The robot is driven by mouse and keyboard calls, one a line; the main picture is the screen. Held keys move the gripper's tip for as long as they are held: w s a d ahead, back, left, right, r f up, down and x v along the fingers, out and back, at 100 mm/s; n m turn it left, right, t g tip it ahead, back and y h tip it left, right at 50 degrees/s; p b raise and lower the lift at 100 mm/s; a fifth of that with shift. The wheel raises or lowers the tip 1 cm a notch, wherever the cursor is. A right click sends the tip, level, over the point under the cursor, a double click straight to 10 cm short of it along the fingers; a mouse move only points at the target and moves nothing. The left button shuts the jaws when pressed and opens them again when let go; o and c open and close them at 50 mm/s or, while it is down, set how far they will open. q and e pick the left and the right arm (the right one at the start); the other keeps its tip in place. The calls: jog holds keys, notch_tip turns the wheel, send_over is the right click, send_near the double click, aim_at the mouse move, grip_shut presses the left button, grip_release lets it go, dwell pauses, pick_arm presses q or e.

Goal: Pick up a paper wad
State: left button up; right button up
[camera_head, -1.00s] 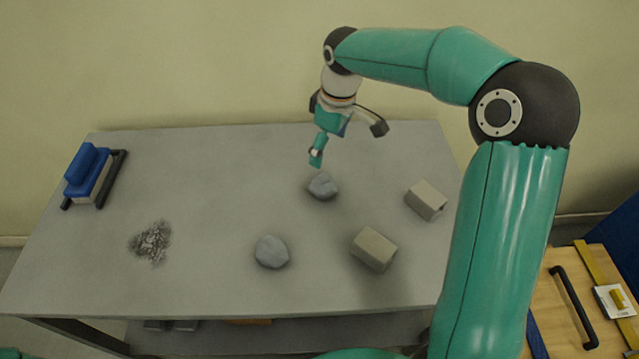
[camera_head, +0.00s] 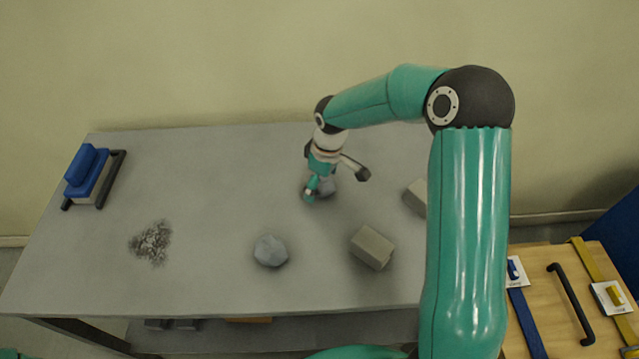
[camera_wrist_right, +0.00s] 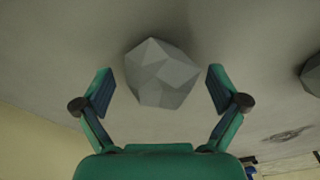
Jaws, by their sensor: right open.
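A grey faceted paper wad (camera_head: 328,187) lies on the grey table (camera_head: 210,200), partly hidden by my right gripper (camera_head: 312,192) in the head view. In the right wrist view the wad (camera_wrist_right: 161,73) sits between and just beyond the two fingertips of the open right gripper (camera_wrist_right: 160,88), with gaps on both sides. A second grey wad (camera_head: 270,250) lies nearer the table's front edge; part of a similar lump (camera_wrist_right: 312,74) shows at the right edge of the wrist view. My left gripper is not in view.
Two grey-beige blocks stand to the right: one (camera_head: 372,247) near the front, one (camera_head: 415,197) partly behind my right arm. The middle left is clear.

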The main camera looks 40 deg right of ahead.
jog(key=c, duration=1)
jog(key=shift+o, duration=0.2)
